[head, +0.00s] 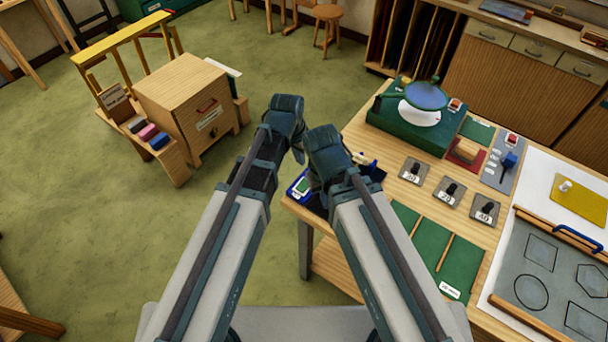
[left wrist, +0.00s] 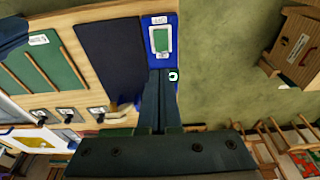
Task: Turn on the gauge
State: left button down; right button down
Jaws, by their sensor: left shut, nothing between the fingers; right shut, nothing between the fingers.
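A blue panel with a pale green display or card (head: 301,186) lies at the left front corner of the workbench; I take it to be the gauge, but its label is too small to read. It also shows in the left wrist view (left wrist: 160,40), with a small green ring-like mark at its lower right. My left gripper (head: 299,152) is shut and empty, above the bench corner; in the left wrist view its fingertips (left wrist: 161,74) overlap the panel's lower end. Whether they touch it I cannot tell. My right gripper (head: 318,180) is shut and empty close by, partly hiding the panel and the dark pad.
The workbench (head: 392,180) holds a green machine (head: 405,130), several numbered black knobs (head: 447,193), a green divided board (head: 462,262) and a grey pattern sheet (head: 520,255). A wooden cabinet (head: 190,105) stands on the floor at left. Open floor lies between.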

aim_at(306, 184)
pick_arm(q)
jog(key=shift+f, duration=0.15)
jog(key=f+b, duration=0.4)
jog(key=w+d+f+b, duration=0.1)
jog(key=f+b, duration=0.4)
jog(key=w+f+b, duration=0.1)
jog(key=f+b, duration=0.3)
jog(key=shift+d+f+b, duration=0.2)
jog(key=shift+d+b, duration=0.05)
jog(key=shift+b, duration=0.15)
jog(key=shift+w, duration=0.1)
jog(key=shift+w+d+f+g, duration=0.15)
jog(key=shift+w+f+g, duration=0.1)
jog(key=shift+g, duration=0.05)
jog(key=shift+s, duration=0.35)
